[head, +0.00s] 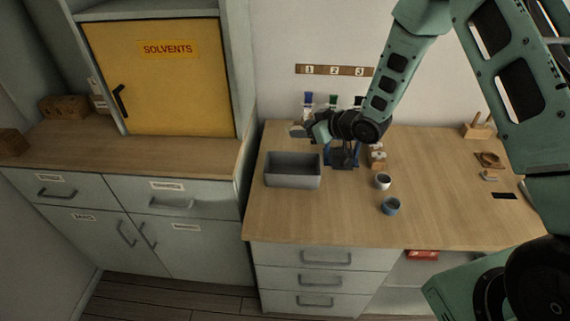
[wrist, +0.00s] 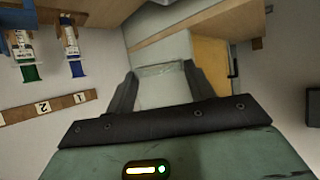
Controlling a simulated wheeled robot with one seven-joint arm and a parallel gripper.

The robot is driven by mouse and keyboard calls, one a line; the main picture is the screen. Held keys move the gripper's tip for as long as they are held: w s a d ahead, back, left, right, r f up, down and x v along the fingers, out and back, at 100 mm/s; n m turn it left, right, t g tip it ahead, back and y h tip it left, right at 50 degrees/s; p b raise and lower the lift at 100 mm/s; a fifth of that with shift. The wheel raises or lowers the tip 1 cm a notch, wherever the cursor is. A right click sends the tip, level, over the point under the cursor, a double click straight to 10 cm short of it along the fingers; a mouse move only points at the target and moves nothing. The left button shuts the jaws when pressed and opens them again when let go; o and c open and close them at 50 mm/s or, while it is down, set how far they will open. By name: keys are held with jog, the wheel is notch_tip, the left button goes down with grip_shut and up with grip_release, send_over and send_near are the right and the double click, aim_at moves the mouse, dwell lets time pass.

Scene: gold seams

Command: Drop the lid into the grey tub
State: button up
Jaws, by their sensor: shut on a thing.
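The grey tub (head: 293,181) is an open rectangular bin at the left end of the wooden worktop. My gripper (head: 301,130) is above the tub's back edge, pointing left in the head view. In the wrist view my gripper (wrist: 160,82) has its two dark fingers on either side of a pale, greyish, thin-edged piece, which appears to be the lid (wrist: 162,70). The lid is held clear of the tub. Its full shape is hidden by the gripper and small in the head view. The tub's inside looks empty where visible.
Vials with blue (head: 308,98) and green caps stand behind my gripper by the wall. A yellow solvents cabinet (head: 165,85) stands left.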

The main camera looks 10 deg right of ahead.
notch_tip(320, 180, down, 6)
jog(key=b, duration=0.3)
jog(key=shift+b, duration=0.35)
jog(key=shift+r, duration=0.1)
jog(key=o, duration=1.1)
jog(key=b+v, duration=0.2)
jog(key=v, duration=1.5)
jog(key=shift+s+d+b, duration=0.15)
jog(key=shift+d+b, duration=0.05)
jog(key=shift+b, duration=0.1)
